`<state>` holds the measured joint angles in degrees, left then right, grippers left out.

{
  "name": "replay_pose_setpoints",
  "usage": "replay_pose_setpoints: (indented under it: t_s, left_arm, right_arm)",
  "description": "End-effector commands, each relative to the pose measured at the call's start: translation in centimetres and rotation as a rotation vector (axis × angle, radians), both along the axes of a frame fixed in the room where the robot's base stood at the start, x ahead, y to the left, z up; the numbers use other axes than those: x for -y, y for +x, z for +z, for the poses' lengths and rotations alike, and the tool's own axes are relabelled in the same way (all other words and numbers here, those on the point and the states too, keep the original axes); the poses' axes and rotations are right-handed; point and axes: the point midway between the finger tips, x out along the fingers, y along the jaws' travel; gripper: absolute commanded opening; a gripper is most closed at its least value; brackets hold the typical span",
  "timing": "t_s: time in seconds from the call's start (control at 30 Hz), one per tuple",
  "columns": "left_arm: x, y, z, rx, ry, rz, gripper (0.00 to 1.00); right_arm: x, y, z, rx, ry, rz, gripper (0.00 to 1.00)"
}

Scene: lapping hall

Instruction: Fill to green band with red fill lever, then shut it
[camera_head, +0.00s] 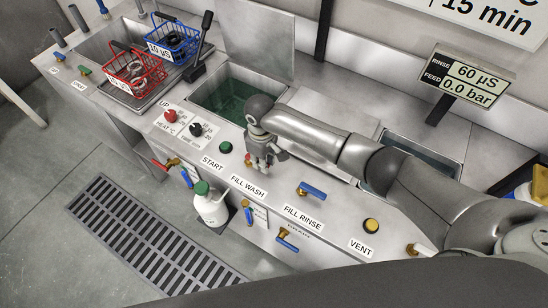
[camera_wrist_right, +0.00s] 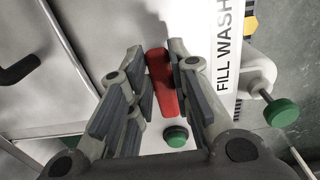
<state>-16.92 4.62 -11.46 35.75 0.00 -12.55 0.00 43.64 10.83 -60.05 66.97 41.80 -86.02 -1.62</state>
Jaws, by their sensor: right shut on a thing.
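The red fill lever (camera_wrist_right: 161,82) stands between the fingers of my right gripper (camera_wrist_right: 157,88) in the right wrist view, beside the FILL WASH label (camera_wrist_right: 228,45). My right gripper (camera_head: 262,163) is shut on it. In the head view the gripper reaches down to the panel above the FILL WASH label (camera_head: 249,187) and mostly hides the lever. The wash tank (camera_head: 205,99) behind the gripper holds dark green liquid; its right part is hidden by my arm. I cannot make out a green band. My left gripper is not in view.
A green START button (camera_head: 225,147), blue FILL RINSE lever (camera_head: 313,190) and yellow VENT button (camera_head: 371,225) share the panel. Red (camera_head: 135,70) and blue (camera_head: 174,44) baskets stand at the left. The display (camera_head: 465,82) reads rinse 60 µS, feed 0.0 bar. A white bottle (camera_head: 211,208) stands below the panel.

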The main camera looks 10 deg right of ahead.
Motion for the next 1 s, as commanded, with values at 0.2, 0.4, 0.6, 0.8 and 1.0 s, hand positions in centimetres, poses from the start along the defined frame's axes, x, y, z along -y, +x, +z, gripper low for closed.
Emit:
replay_pose_setpoints:
  t_s: [0.2,0.4,0.6,0.8,1.0]
  left_arm:
    - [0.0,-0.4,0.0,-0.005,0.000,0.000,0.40]
    - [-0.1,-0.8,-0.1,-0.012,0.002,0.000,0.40]
    - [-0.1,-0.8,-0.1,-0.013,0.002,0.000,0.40]
    - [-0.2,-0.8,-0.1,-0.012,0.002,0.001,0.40]
    - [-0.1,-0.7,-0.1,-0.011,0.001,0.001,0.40]
  right_arm:
    - [-0.1,0.0,0.0,-0.001,0.002,-0.013,0.00]
    - [0.0,0.0,0.0,-0.001,0.003,-0.012,0.36]
    - [0.0,0.0,0.0,-0.001,0.001,-0.009,0.41]
    - [0.0,0.0,0.3,-0.001,0.002,-0.008,0.41]
    - [-0.1,0.1,3.2,0.002,0.004,-0.006,0.41]
